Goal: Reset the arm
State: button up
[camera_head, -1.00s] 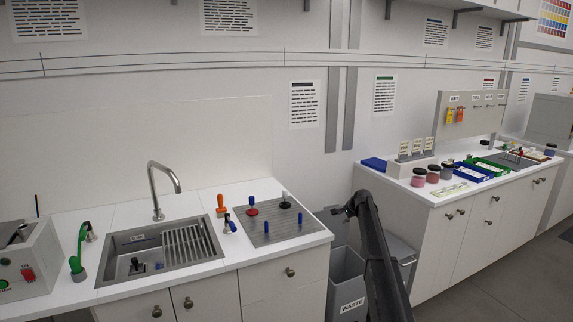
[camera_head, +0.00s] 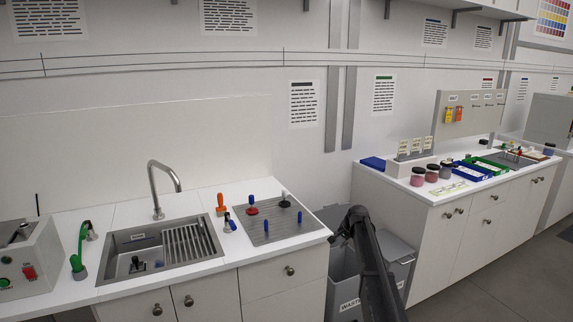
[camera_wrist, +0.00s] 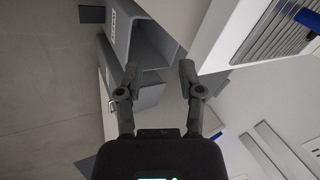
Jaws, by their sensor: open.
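My gripper (camera_wrist: 158,82) is open and empty in the wrist view, its two dark fingers spread apart with nothing between them. Behind the fingers the wrist view shows a grey waste bin (camera_wrist: 150,42) and the white counter edge. In the head view my dark arm rises from the bottom, in front of the waste bin (camera_head: 343,275), between the two counters. The fingers cannot be made out in the head view.
At left is a counter with a sink (camera_head: 163,250) and a grey ribbed mat (camera_head: 268,224) holding coloured knobs. At right, another counter carries several jars (camera_head: 432,174), a blue tray (camera_head: 470,172) and a green tray (camera_head: 490,164). Grey floor (camera_head: 480,275) lies open at lower right.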

jog(key=s+a+f+n+g+h, duration=0.1)
jog(key=s+a+n+g, duration=0.3)
jog(key=s, duration=1.9)
jog(key=s+f+n+g+h, duration=0.15)
jog(key=s+n, duration=0.35)
jog(key=s, duration=1.8)
notch_tip(320, 180, down, 10)
jog(key=b, duration=1)
notch_tip(320, 180, up, 13)
jog(key=p, duration=1.2)
jog(key=shift+w+p, duration=0.35)
jog(key=shift+a, duration=0.15)
